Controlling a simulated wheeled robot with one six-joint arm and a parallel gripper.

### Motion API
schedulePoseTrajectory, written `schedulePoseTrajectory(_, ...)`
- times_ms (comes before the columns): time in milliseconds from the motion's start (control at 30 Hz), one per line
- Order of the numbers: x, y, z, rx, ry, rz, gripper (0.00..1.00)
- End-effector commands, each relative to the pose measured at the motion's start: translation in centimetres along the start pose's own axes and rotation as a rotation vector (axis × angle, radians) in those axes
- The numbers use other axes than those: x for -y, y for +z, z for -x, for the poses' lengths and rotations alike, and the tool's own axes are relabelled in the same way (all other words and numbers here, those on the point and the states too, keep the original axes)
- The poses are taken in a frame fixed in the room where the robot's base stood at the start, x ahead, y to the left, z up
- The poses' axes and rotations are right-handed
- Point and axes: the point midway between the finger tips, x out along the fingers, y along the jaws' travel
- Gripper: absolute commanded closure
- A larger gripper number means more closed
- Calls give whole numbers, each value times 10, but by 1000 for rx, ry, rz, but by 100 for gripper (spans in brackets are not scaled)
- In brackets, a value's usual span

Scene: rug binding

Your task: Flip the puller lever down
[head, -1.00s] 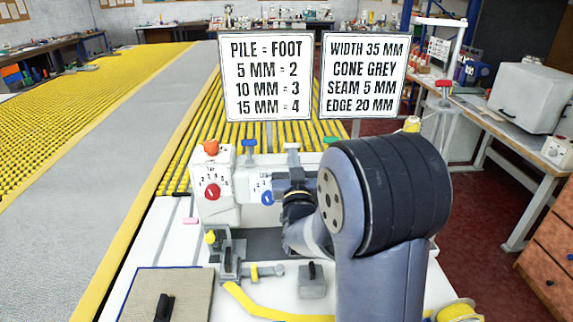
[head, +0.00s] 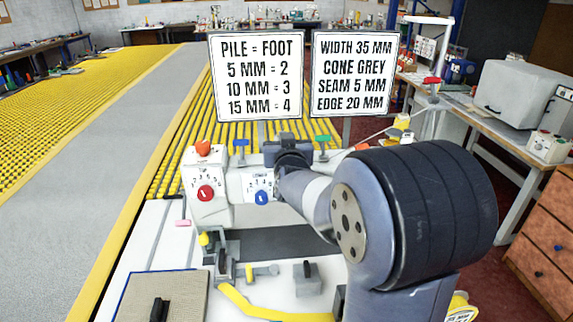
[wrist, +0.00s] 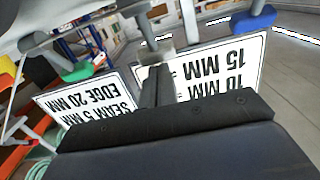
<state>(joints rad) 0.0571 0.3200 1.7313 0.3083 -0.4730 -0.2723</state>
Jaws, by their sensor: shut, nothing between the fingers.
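The sewing machine head (head: 208,180) stands on the white bench with upright T-shaped levers along its top. A blue lever (head: 241,146) is left of my gripper and a green lever (head: 323,142) is right of it; both appear upright. No readable label shows which lever is the puller lever. My gripper (head: 286,150) is at the lever row between these two and hides what is behind it. In the wrist view my gripper (wrist: 155,82) is shut and empty, with the green lever (wrist: 77,72) to the left and the blue lever (wrist: 257,18) to the right.
An orange knob (head: 203,147) tops the machine's left end, above a red dial (head: 205,193) and a blue dial (head: 261,197). Two signs (head: 254,75) stand behind the levers. Yellow tape (head: 260,308) and a rug sample (head: 190,298) lie in front.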

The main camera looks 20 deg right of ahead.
Motion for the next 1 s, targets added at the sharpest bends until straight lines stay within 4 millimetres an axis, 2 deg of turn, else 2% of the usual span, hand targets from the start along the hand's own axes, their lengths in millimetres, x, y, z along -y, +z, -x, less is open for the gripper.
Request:
schedulePoseTrajectory(400, 0, -1, -12, -1, 1, 0, 100)
schedulePoseTrajectory(1000, 0, -1, -13, 0, 0, 0, 100)
